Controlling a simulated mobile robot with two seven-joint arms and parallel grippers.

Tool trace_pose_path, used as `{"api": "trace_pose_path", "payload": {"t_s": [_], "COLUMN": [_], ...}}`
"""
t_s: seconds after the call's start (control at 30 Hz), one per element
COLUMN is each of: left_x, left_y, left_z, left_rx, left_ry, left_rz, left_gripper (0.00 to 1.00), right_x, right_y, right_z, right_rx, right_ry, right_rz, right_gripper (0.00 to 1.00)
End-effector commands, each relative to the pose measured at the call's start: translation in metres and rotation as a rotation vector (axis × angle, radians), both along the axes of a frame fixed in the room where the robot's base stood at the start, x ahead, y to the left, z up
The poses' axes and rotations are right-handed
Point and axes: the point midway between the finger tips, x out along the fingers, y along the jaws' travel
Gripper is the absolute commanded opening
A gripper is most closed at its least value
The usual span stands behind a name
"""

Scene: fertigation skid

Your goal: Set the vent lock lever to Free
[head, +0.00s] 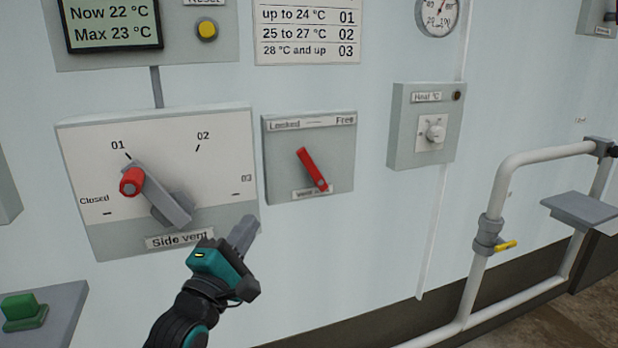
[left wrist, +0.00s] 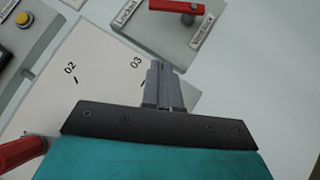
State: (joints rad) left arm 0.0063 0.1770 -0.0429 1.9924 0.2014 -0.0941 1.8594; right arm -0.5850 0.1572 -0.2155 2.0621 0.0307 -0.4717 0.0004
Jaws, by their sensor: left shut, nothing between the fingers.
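The vent lock panel (head: 275,170) is a grey box with "Locked" at its upper left and "Free" at its upper right. Its red lever (head: 312,169) slants up and left from near the bottom label, with its upper end left of the panel's middle, toward the Locked side. The lever also shows at the top of the left wrist view (left wrist: 176,6). My left gripper (head: 246,230) is shut and empty, below and left of the panel and apart from the lever. Its closed fingers show in the left wrist view (left wrist: 163,72). My right gripper is out of view.
The side vent dial (head: 225,160) is left of the panel; its grey handle with red knob (head: 132,181) points at 01. A heat control box (head: 399,125) is to the right. White pipes (head: 480,270) stand lower right. The wall below the lever panel is clear.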

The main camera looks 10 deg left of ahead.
Motion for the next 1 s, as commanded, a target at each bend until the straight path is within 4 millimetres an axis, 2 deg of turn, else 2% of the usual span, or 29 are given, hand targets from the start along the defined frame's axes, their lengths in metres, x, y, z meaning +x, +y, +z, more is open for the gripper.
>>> {"api": "trace_pose_path", "payload": {"t_s": [0.2,0.63,0.77,1.0], "left_x": [0.003,0.008,0.022,0.061], "left_y": [0.003,0.002,0.0,-0.004], "left_z": [0.012,0.014,0.019,0.034], "left_rx": [-0.091,-0.092,-0.09,-0.089], "left_ry": [-0.034,-0.033,-0.034,-0.034], "left_rz": [-0.028,-0.029,-0.028,-0.028], "left_gripper": [0.0,0.0,0.0,0.0], "right_x": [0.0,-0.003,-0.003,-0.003], "right_y": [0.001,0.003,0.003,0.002], "right_z": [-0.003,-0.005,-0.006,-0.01], "right_rx": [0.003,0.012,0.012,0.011], "right_ry": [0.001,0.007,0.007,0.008], "right_rz": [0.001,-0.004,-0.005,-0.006], "right_gripper": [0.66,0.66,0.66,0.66]}}
